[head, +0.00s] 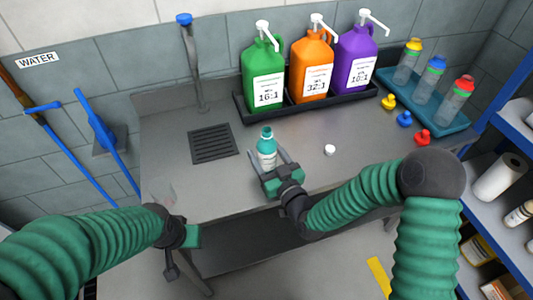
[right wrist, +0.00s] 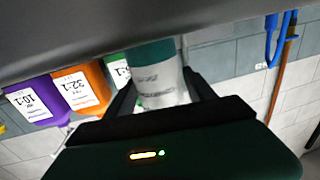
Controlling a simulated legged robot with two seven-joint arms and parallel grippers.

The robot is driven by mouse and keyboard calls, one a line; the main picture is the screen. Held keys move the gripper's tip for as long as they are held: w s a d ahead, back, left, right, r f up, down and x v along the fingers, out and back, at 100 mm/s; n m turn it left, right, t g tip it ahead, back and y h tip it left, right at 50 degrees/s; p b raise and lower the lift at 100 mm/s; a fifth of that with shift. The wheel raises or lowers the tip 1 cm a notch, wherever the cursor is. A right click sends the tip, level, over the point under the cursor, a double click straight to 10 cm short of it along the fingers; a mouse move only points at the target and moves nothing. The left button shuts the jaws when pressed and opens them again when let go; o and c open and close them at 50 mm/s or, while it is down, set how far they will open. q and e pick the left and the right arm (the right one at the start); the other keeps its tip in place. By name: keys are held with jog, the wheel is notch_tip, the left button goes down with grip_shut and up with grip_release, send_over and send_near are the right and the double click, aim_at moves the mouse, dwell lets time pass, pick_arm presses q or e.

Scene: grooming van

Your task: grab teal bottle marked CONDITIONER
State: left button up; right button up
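A small bottle with a teal cap and shoulder and a pale label (head: 267,150) stands upright on the grey counter near its front edge. In the right wrist view the bottle (right wrist: 160,85) is upside down in the picture, with small dark print I cannot read. My right gripper (head: 269,160) is at the bottle, one finger on each side of it. The fingers look spread, with a small gap beside the bottle in the head view. My left gripper (head: 180,255) is low at the left, in front of the counter, away from the bottle; its fingers are unclear.
Green (head: 263,80), orange (head: 311,65) and purple (head: 352,60) pump jugs stand in a black tray at the back. A teal tray (head: 452,125) holds several clear bottles. A white cap (head: 329,150) lies right of the bottle. A drain grate (head: 213,143) is at left.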

grip_shut()
jog(key=shift+r, duration=0.1)
